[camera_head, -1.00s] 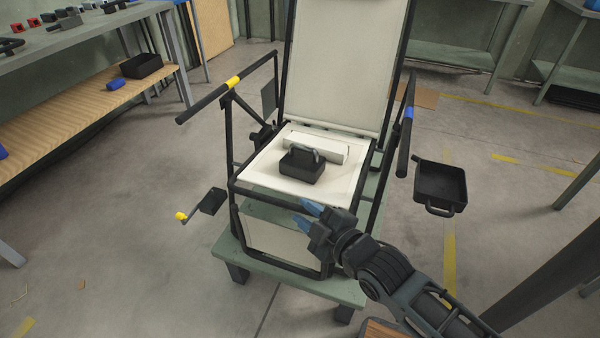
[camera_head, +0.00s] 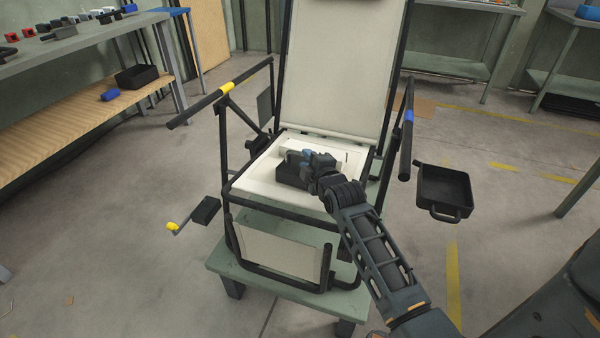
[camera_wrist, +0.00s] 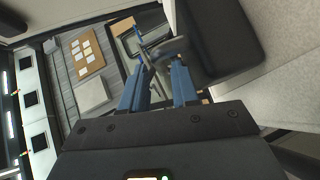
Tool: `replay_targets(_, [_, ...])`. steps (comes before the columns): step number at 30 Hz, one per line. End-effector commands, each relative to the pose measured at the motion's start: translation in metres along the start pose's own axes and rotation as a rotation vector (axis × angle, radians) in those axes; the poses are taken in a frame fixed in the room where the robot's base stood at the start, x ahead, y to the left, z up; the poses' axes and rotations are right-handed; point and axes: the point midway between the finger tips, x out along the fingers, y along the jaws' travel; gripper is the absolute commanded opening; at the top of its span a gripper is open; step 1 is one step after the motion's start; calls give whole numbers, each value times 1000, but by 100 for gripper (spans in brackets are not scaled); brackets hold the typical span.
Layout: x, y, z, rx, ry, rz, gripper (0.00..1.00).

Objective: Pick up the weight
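The weight, a black block with a raised handle (camera_head: 289,176), sits on the lounger's cream seat (camera_head: 262,190), in front of a white bar-shaped cushion. My gripper (camera_head: 305,156) is at the weight's handle, reaching in from the right, and hides much of it. In the wrist view, the two blue fingers (camera_wrist: 160,72) are apart, and the weight's dark body (camera_wrist: 222,38) lies to the right. The grey handle shows close to the fingertips. I cannot tell whether the fingers touch it. The weight still rests on the seat.
The lounger's upright backrest (camera_head: 335,70) stands behind. A yellow-banded armrest (camera_head: 215,95) is on the left, a blue-banded armrest (camera_head: 407,130) on the right. A black tray (camera_head: 444,190) hangs at the right side and a yellow-knobbed crank (camera_head: 174,227) at the left.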

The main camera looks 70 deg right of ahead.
Motion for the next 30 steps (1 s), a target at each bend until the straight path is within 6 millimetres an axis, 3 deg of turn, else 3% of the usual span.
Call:
replay_targets(6, [25, -1, 0, 1, 0, 1, 29])
replay_targets(14, [28, -1, -1, 0, 1, 0, 29])
replay_targets(24, [27, -1, -1, 0, 1, 0, 0])
replay_targets(30, [27, -1, -1, 0, 1, 0, 0])
